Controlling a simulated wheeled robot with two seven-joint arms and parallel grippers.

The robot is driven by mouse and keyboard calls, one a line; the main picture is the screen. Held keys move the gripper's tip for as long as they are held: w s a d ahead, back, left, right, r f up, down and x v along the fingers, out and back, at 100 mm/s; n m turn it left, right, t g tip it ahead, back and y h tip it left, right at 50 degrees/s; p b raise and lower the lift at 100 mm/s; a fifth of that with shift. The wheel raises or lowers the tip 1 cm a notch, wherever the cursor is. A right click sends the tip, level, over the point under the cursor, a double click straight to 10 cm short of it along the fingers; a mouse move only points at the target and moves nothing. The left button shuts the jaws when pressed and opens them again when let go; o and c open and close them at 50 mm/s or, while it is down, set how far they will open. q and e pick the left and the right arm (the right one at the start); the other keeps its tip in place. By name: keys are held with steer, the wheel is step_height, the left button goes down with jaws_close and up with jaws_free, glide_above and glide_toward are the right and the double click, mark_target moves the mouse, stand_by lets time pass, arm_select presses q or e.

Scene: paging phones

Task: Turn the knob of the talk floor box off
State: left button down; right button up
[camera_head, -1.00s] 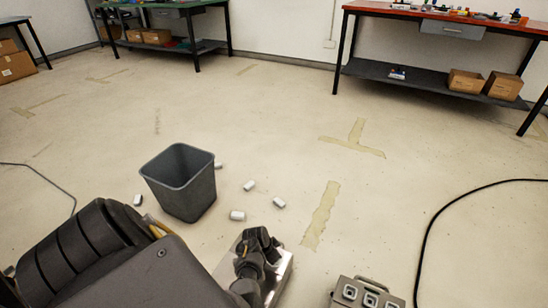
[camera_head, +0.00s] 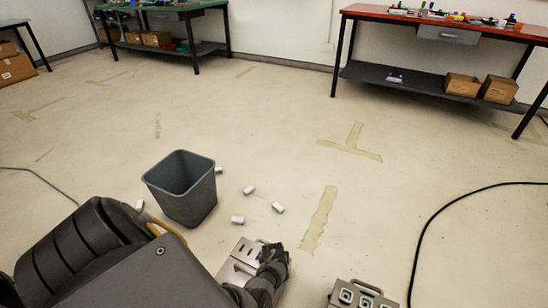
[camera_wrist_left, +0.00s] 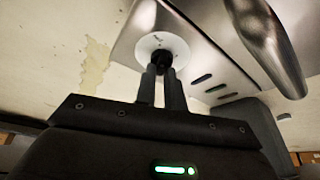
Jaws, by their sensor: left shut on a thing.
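A silver metal floor box (camera_head: 240,256) sits on the floor in front of me, partly hidden by my left arm. In the left wrist view its face shows a dark knob (camera_wrist_left: 162,57) on a round white dial (camera_wrist_left: 150,44). My left gripper (camera_head: 277,254) is over the right part of the box. In the left wrist view the fingers of my left gripper (camera_wrist_left: 162,80) are close together and shut on the knob. The knob's pointer and any label are too small to read. My right gripper is not in view.
A bar handle (camera_wrist_left: 266,40) and several small slots lie beside the dial. A second metal box (camera_head: 358,296) with round fittings stands to the right. A grey bin (camera_head: 182,190) and several white pieces lie beyond. A black cable (camera_head: 428,232) curves at right.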

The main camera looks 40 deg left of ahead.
arm_select(q)
steer(key=n+g+y, duration=0.1)
steer(key=n, duration=0.2)
steer(key=shift+n+b, duration=0.35)
steer(key=shift+n, duration=0.35)
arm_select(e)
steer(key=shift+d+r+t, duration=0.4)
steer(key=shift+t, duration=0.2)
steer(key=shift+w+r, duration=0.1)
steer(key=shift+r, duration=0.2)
arm_select(q)
steer(key=c, duration=1.5)
jaws_free()
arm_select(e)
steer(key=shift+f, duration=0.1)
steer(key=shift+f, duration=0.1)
